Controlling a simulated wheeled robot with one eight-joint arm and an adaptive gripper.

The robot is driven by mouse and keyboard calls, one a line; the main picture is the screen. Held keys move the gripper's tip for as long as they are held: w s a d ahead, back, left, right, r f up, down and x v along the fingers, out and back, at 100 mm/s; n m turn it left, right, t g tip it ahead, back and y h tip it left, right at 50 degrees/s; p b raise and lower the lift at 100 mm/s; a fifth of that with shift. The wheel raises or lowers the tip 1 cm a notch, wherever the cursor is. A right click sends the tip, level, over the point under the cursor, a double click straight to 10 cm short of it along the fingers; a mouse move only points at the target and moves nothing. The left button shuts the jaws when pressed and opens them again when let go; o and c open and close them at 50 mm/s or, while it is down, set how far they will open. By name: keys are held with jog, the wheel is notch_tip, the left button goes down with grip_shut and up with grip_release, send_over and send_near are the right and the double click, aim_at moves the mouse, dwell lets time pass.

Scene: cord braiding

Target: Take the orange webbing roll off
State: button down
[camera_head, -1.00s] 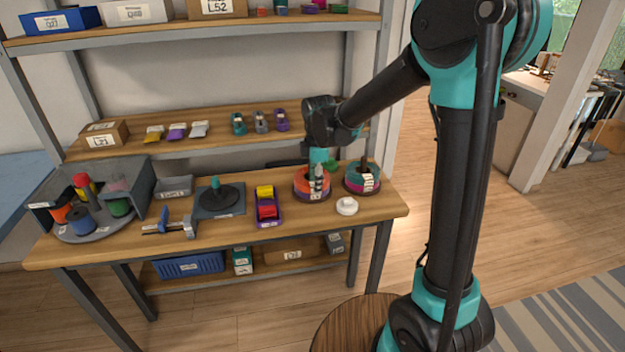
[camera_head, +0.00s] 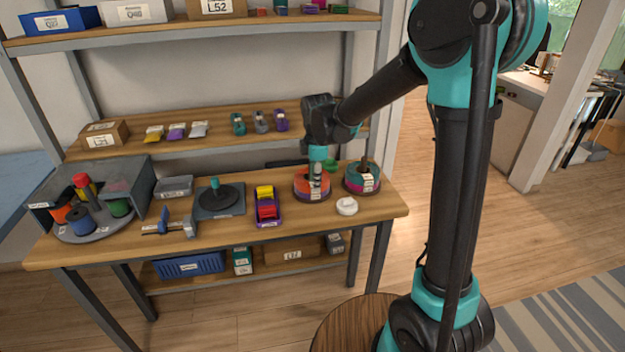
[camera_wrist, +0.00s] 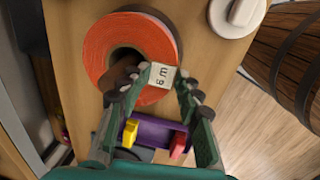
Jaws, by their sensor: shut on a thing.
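The orange webbing roll (camera_head: 300,183) sits on the right part of the table, on top of a stack with a darker layer under it. The wrist view shows the roll (camera_wrist: 107,42) from above as a ring with a dark hole and a "6 m" label. My gripper (camera_wrist: 163,80) is shut on the roll's near wall, one finger at the hole and the other outside, with the label between them. In the head view my gripper (camera_head: 317,170) points down onto the roll and hides part of it. Whether the roll is lifted is hard to tell.
A teal and magenta roll stack (camera_head: 361,180) on a post stands close to the right. A white disc (camera_head: 347,206) lies in front. A purple tray (camera_head: 268,212) with yellow and red pieces is to the left. A shelf (camera_head: 200,135) runs behind.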

jog(key=shift+w+a, duration=0.15)
jog(key=shift+w, duration=0.15)
dwell(0.9)
jog(key=shift+s, duration=0.3)
dwell(0.4)
jog(key=shift+w+a+r, duration=0.15)
jog(key=shift+r, duration=0.2)
jog(key=shift+d+r, duration=0.2)
jog(key=shift+r, duration=1.05)
notch_tip(320, 180, up, 7)
jog(key=shift+f, duration=0.15)
dwell(0.6)
